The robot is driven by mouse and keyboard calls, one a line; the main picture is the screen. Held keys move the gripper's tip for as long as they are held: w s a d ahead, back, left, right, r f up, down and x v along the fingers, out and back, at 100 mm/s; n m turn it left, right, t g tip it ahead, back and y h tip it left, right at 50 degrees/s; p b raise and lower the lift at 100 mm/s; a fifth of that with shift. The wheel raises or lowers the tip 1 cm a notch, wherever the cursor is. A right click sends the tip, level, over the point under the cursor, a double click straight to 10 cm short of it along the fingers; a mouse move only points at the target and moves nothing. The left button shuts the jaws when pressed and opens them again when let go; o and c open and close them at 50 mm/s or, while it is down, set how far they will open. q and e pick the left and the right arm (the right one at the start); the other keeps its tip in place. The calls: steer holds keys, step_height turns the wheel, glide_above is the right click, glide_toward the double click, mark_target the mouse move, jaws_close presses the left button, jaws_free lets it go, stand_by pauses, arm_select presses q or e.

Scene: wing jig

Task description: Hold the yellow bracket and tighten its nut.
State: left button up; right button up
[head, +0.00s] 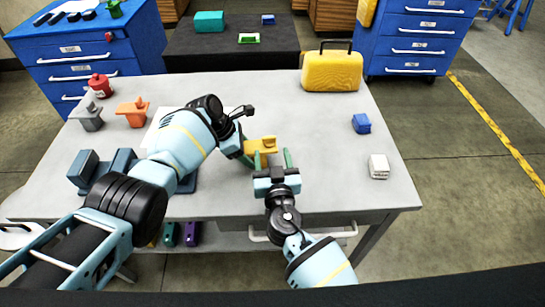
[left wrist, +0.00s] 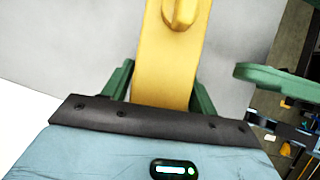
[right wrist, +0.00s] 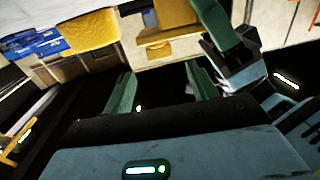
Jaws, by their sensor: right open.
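The yellow bracket (head: 262,145) is near the middle of the table. In the left wrist view the bracket (left wrist: 168,65) runs between the green fingers of my left gripper (left wrist: 162,85), which sit against both its edges. A rounded yellow piece (left wrist: 180,14) stands on it at the top edge; I cannot tell whether this is the nut. My left gripper (head: 244,152) is shut on the bracket from the left. My right gripper (head: 273,160) is open and empty, just in front of the bracket. In the right wrist view the bracket (right wrist: 165,38) shows beyond its fingers (right wrist: 161,85).
A yellow case (head: 332,72) stands at the table's back right. A blue block (head: 361,123) and a white block (head: 379,166) lie on the right. Orange (head: 133,112), grey (head: 88,117) and red (head: 100,85) parts stand at the left. A dark blue fixture (head: 88,170) lies behind my left arm.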

arm_select(q)
steer(key=o, duration=0.3)
steer(key=shift+o, duration=0.2)
steer(key=p+v, duration=0.2)
steer(key=v, duration=0.6)
arm_select(e)
step_height(320, 180, up, 7)
steer(key=w+t, duration=0.1)
arm_select(q)
steer(key=shift+s+d+f, duration=0.1)
steer(key=shift+f, duration=0.1)
arm_select(e)
steer(key=shift+s+f, duration=0.1)
